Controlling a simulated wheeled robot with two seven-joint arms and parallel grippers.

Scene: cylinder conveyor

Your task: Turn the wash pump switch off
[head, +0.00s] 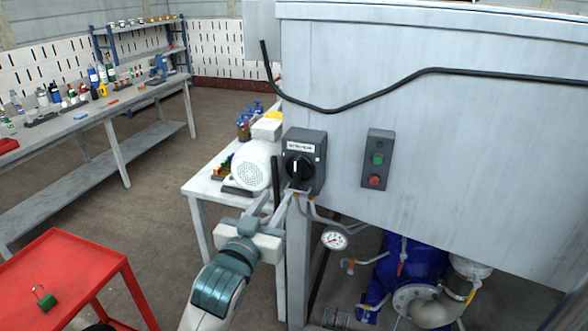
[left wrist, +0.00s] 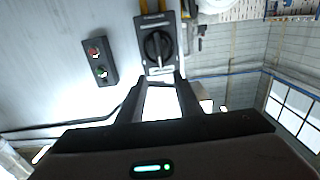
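The wash pump switch (head: 304,160) is a dark box with a white label and a black rotary knob (head: 299,167), on the front of the big grey machine. The knob's white mark stands about upright. In the left wrist view the switch box (left wrist: 148,22) appears upside down, with its knob (left wrist: 158,46) just beyond the fingertips. My left gripper (head: 279,180) is just below and left of the knob. Its two fingers (left wrist: 162,78) are spread with nothing between them, pointing at the switch; I see no contact with the knob. My right gripper is out of view.
A box with green and red buttons (head: 377,158) is right of the switch. A black cable (head: 340,109) crosses the panel above. A white motor (head: 254,165) on a table stands left, a gauge (head: 335,239) below. A red cart (head: 62,267) is lower left.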

